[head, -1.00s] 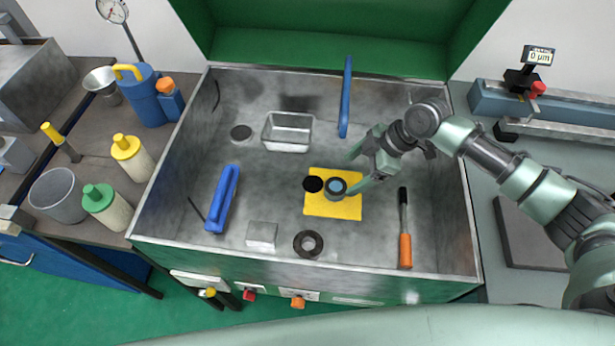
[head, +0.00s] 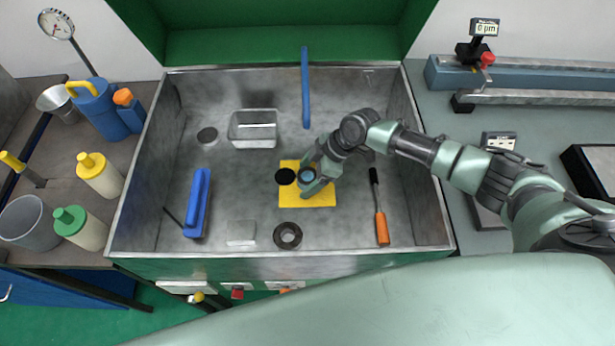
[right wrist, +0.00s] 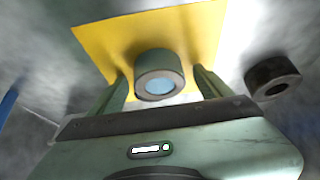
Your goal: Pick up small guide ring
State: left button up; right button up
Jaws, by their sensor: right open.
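A small grey ring (head: 307,174) with a bluish opening sits on the yellow mat (head: 319,199). It also shows in the right wrist view (right wrist: 160,76). My right gripper (head: 309,176) is open, with one finger on each side of this ring. In the right wrist view its fingers (right wrist: 162,84) show gaps to the ring on both sides, and I cannot tell their height against it. A darker, thick ring (head: 287,235) lies apart on the tray floor near the front wall; it also shows in the wrist view (right wrist: 272,78). My left gripper is not in view.
A black round spot (head: 285,176) lies at the mat's left edge.

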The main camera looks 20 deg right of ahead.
grip_shut()
jog(key=shift+w+r, duration=0.1)
jog(key=shift+r, duration=0.1)
